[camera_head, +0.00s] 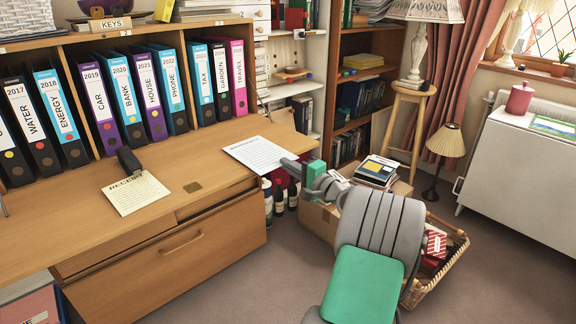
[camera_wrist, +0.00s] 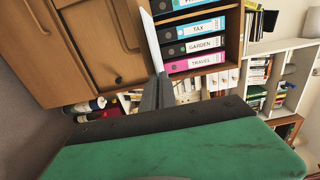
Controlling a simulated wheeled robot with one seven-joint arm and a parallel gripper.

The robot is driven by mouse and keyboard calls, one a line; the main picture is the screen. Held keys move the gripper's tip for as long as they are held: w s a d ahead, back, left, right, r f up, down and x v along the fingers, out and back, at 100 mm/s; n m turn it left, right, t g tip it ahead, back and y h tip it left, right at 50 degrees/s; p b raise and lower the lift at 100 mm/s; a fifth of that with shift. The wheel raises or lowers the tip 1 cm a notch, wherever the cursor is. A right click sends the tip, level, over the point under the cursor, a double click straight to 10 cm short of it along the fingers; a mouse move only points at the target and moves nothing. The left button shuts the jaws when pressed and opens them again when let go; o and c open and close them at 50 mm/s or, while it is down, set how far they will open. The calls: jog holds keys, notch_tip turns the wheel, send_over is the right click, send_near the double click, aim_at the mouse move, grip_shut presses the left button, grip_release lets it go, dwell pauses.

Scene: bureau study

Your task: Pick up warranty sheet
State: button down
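A white printed sheet (camera_head: 258,154), which I take as the warranty sheet, is at the right end of the desk; its heading is too small to read. My gripper (camera_head: 291,166) comes from the right and is shut on the sheet's right edge. In the wrist view my gripper's fingers (camera_wrist: 158,92) are together, and the sheet (camera_wrist: 152,38) sticks out from their tips as a thin white strip, seen nearly edge-on. I cannot tell whether the sheet touches the desktop.
The wooden desk (camera_head: 100,222) holds a cream receipt (camera_head: 136,194) with a black object (camera_head: 129,161) on its edge. Several upright binders (camera_head: 146,92) stand behind. To the right are a box with books (camera_head: 376,171), a wicker basket (camera_head: 449,262) and a stool (camera_head: 409,98).

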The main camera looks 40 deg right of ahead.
jog(key=shift+s, duration=0.15)
jog(key=s, duration=0.5)
jog(key=shift+s+r+p, duration=0.15)
jog(key=shift+s+p, duration=0.2)
